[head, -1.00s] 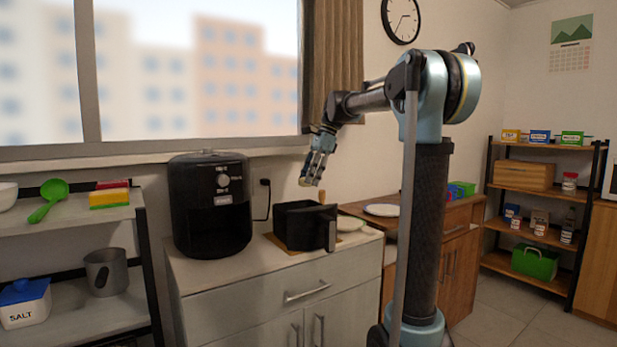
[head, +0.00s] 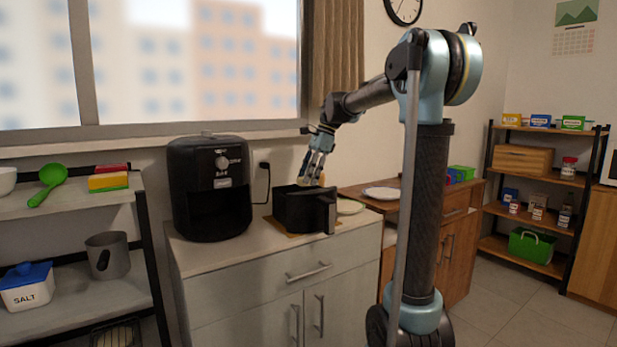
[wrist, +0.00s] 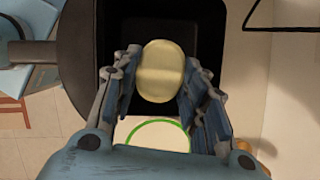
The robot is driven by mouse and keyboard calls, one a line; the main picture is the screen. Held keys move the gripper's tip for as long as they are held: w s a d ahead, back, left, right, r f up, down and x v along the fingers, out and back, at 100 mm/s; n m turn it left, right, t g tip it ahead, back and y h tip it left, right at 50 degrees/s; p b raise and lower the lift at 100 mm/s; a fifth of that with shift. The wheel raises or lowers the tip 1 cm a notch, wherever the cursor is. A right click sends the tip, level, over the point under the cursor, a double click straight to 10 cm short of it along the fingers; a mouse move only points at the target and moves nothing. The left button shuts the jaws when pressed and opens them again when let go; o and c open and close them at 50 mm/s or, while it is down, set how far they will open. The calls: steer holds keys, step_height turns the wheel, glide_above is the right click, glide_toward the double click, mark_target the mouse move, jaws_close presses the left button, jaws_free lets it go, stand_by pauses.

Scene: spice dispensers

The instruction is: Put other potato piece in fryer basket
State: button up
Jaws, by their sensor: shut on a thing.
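My gripper (head: 314,180) is above the black fryer basket (head: 288,213) on the counter, pointing down. It is shut on a pale yellow potato piece (wrist: 161,72), which sits between the fingertips in the wrist view; the gripper (wrist: 160,80) fills the lower part there. In the head view only a small bit of the potato shows at the fingertips. The basket's dark inside (wrist: 168,22) lies behind the potato in the wrist view. What lies in the basket cannot be told.
The black air fryer (head: 210,190) stands left of the basket, its front cavity open. A plate (head: 350,207) lies right of the basket; its green rim (wrist: 156,121) shows in the wrist view. Another plate (head: 381,194) is on the brown cabinet. A shelf (head: 75,205) stands at left.

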steer(key=o, duration=1.1)
steer(key=shift+o, duration=0.2)
steer(key=shift+r, duration=0.1)
steer(key=v, duration=1.1)
steer(key=shift+r, duration=0.35)
